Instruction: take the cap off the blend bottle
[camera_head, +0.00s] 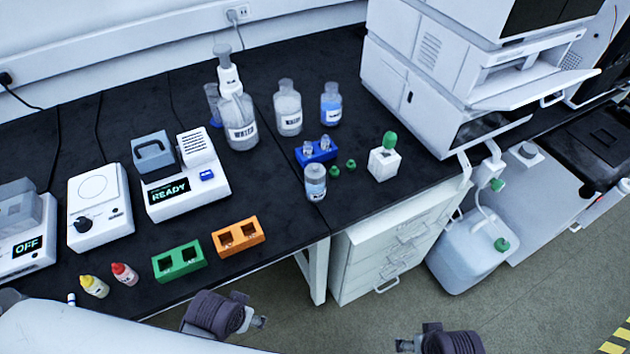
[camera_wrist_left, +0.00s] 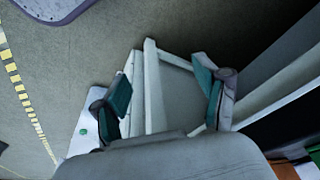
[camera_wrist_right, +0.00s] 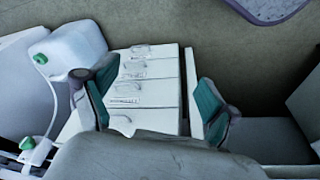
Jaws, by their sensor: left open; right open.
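Several labelled bottles stand on the black bench in the head view, and I cannot read which label says blend. A small clear bottle (camera_head: 316,184) with a pale top stands upright near the front edge. A bottle of blue liquid (camera_head: 331,104) and a clear bottle (camera_head: 288,108) stand behind it. A white block-like container (camera_head: 383,164) has a green cap (camera_head: 389,140) on top. My left gripper (camera_head: 252,312) is open and empty in front of the bench. My right gripper (camera_head: 420,340) is open and empty, farther right. Both are apart from every bottle.
Two loose green caps (camera_head: 343,168) lie beside a blue rack (camera_head: 316,151) holding small vials. A pump-topped bottle (camera_head: 239,120) stands behind. Green (camera_head: 179,261) and orange (camera_head: 238,237) blocks sit at the front edge. A white instrument stack (camera_head: 430,85) bounds the right. Drawers (camera_head: 395,240) stand below.

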